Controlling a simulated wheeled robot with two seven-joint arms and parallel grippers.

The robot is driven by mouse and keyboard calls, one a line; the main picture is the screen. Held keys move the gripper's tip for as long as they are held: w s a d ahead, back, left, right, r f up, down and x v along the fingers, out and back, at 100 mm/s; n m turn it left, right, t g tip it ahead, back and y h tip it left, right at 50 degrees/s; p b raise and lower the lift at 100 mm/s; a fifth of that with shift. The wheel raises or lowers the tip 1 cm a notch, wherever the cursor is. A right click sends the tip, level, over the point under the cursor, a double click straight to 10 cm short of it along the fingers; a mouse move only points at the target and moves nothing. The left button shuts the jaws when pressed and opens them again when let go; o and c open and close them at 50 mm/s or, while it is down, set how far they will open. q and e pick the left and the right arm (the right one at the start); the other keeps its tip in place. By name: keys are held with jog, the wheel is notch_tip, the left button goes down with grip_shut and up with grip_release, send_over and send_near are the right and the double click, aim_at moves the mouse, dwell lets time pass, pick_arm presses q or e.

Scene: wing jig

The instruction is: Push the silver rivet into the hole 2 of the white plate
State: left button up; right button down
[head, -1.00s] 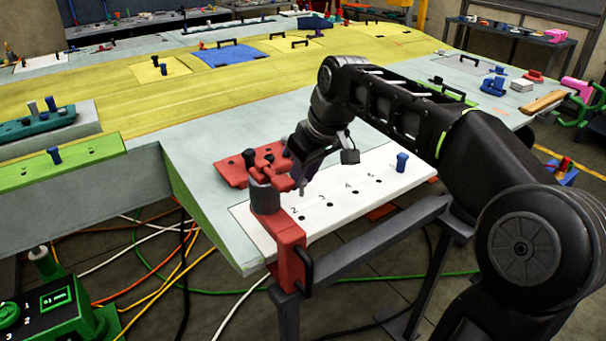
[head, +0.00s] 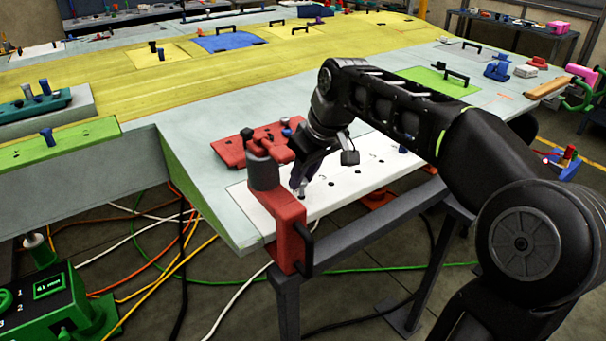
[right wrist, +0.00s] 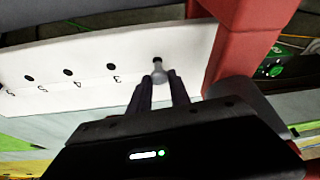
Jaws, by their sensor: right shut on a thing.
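The white plate (head: 353,172) lies along the near edge of the wing with a row of numbered holes; it also shows in the right wrist view (right wrist: 130,48). My right gripper (head: 299,185) is low over the plate's left end. In the right wrist view my right gripper (right wrist: 161,82) is shut on the silver rivet (right wrist: 160,73). The rivet is right at hole 2 (right wrist: 157,60), beside the hole marked 3 (right wrist: 111,68). I cannot tell whether its tip is inside the hole. My left gripper is not in view.
A red clamp (head: 288,228) grips the wing edge just left of the rivet, close to my gripper. The pale wing surface (head: 200,187) to the left is mostly clear.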

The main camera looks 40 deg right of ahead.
jog(key=shift+f, duration=0.15)
jog(key=shift+f+b, duration=1.1)
jog(key=shift+f, duration=0.05)
jog(key=c, duration=1.1)
grip_release()
jog(key=v, duration=0.7)
jog(key=shift+s+r, duration=0.2)
jog(key=shift+r, duration=0.15)
